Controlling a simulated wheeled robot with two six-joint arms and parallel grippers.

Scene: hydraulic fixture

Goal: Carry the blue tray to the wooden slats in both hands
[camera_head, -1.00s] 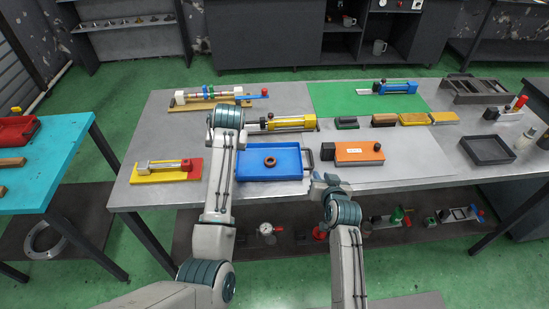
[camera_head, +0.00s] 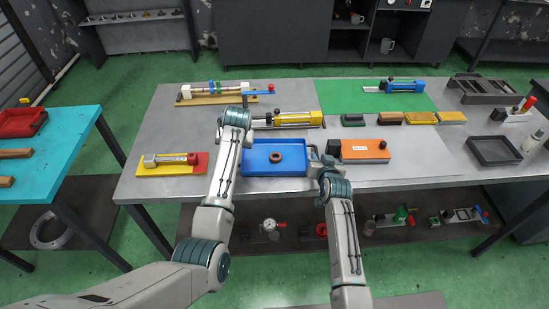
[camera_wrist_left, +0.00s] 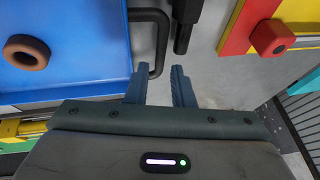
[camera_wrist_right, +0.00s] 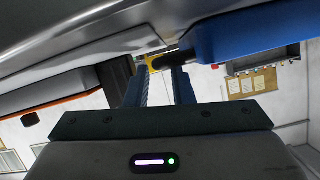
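The blue tray (camera_head: 262,168) lies flat on the grey table with a dark ring (camera_head: 274,157) inside. My left gripper (camera_wrist_left: 160,88) is open at the tray's left side. The dark left handle (camera_wrist_left: 160,42) shows at its fingertips in the left wrist view; the left fingers are hidden in the head view. My right gripper (camera_head: 320,166) is at the tray's right handle. In the right wrist view it is open (camera_wrist_right: 160,84), with the dark handle (camera_wrist_right: 170,60) at its fingertips. Two wooden slats (camera_head: 14,153) lie on the teal table at the left.
A yellow base with a red block (camera_head: 195,168) lies left of the tray, and an orange box (camera_head: 362,150) lies close on its right. A yellow cylinder fixture (camera_head: 290,119) is behind it. A floor gap separates the grey table from the teal table (camera_head: 65,145).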

